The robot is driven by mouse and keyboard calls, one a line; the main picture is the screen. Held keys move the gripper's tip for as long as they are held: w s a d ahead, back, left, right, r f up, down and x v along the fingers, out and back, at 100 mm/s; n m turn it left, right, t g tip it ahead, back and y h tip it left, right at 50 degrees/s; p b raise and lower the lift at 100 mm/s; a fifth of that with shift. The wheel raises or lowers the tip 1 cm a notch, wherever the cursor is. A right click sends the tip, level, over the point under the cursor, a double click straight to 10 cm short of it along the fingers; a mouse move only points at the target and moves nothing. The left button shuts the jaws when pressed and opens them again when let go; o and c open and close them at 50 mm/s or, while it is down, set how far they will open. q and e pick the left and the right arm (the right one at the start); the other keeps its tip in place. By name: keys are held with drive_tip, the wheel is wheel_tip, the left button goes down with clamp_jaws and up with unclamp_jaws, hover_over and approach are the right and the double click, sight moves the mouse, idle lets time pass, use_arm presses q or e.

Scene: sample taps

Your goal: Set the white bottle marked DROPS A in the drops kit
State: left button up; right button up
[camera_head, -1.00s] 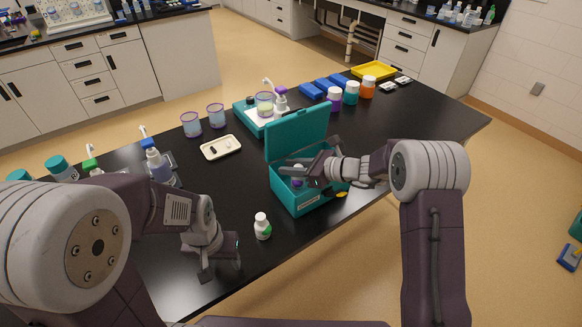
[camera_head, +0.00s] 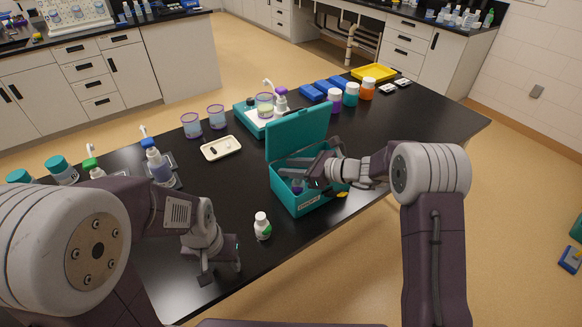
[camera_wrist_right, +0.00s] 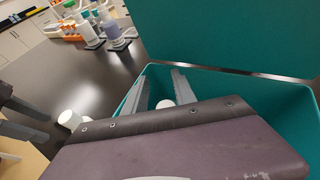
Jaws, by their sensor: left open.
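The drops kit is an open teal box (camera_head: 303,204) with its lid raised, standing near the table's front edge. A white bottle with a green label patch (camera_head: 262,228) stands upright on the table, left of the kit; its lettering is too small to read. My right gripper (camera_head: 306,178) reaches into the kit from the right. In the right wrist view its two fingers are spread, with a white rounded top (camera_wrist_right: 165,103) showing between them; my wrist hides whether they touch it. My left gripper (camera_head: 221,266) is open and empty, low over the table left of the white bottle.
Purple-rimmed cups (camera_head: 191,125), a teal tray (camera_head: 246,114) and several coloured jars (camera_head: 351,94) stand further back.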

use_arm(q)
drive_tip(key=shift+r+p, duration=0.45)
drive_tip(key=shift+r, duration=0.2)
use_arm(e)
drive_tip(key=shift+s+d+r, duration=0.1)
drive_tip(key=shift+s+d, duration=0.05)
drive_tip(key=shift+s, duration=0.05)
use_arm(q)
drive_tip(key=shift+w+f+b, duration=0.25)
drive_tip(key=shift+f+b, duration=0.1)
drive_tip(key=shift+f, duration=0.15)
use_arm(e)
drive_tip(key=shift+s+d+r, duration=0.1)
drive_tip(key=shift+s+d, duration=0.15)
drive_tip(key=shift+d, duration=0.65)
use_arm(q)
drive_tip(key=shift+s+r, duration=0.1)
drive_tip(key=shift+s, duration=0.1)
drive_tip(key=shift+w, duration=0.1)
use_arm(e)
drive_tip(key=shift+r+v, duration=0.15)
drive_tip(key=shift+v, duration=2.3)
drive_tip(key=shift+r+v, duration=0.15)
drive_tip(key=shift+v, duration=2.3)
drive_tip(key=shift+a, duration=0.15)
